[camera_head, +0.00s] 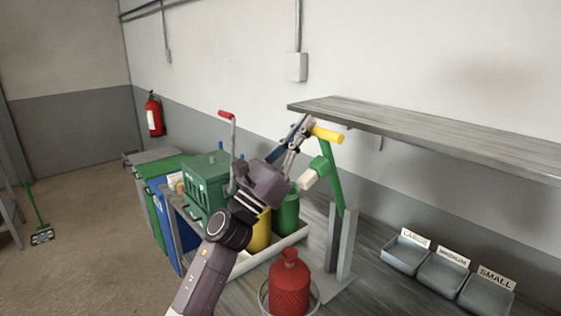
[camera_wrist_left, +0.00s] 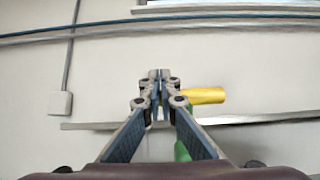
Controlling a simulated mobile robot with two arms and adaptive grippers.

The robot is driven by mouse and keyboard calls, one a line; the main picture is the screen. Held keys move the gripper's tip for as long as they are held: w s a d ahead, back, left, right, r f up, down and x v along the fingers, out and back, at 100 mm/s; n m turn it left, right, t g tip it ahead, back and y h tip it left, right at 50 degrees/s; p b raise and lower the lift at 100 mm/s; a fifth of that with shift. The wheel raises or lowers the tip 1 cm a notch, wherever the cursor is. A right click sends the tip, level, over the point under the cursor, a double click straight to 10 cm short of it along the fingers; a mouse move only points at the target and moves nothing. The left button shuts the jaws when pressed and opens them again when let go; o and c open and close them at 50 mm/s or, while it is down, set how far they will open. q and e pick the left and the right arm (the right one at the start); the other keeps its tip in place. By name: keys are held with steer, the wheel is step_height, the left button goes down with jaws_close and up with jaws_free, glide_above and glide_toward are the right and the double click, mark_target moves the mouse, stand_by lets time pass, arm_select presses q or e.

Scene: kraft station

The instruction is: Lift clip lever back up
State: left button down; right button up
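A green lever arm (camera_head: 334,182) rises from a grey upright stand (camera_head: 341,240) on the bench. Its yellow handle (camera_head: 327,134) is at the top; the handle also shows in the left wrist view (camera_wrist_left: 204,96). I take this as the clip lever. A green block with a pale end (camera_head: 308,179) sits beside the arm. My left gripper (camera_head: 307,120) is just left of the yellow handle, near its height. In the left wrist view my gripper's fingertips (camera_wrist_left: 158,76) are together with nothing seen between them. The handle lies to their right, behind the right finger. My right gripper is not in view.
A wooden shelf (camera_head: 420,129) juts from the wall close right of the handle. A red bottle (camera_head: 289,285) stands in front of the stand. A green box (camera_head: 205,184), a red-handled lever (camera_head: 227,114) and yellow and green cylinders (camera_head: 286,213) are left. Labelled trays (camera_head: 442,274) sit right.

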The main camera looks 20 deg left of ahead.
arm_select(q)
steer(key=w+d+r+b, duration=0.1)
steer(key=w+d+b, duration=0.1)
steer(key=w, duration=0.3)
steer(key=shift+w+d+r, duration=0.2)
steer(key=shift+d+r, duration=0.1)
steer(key=shift+d, duration=0.2)
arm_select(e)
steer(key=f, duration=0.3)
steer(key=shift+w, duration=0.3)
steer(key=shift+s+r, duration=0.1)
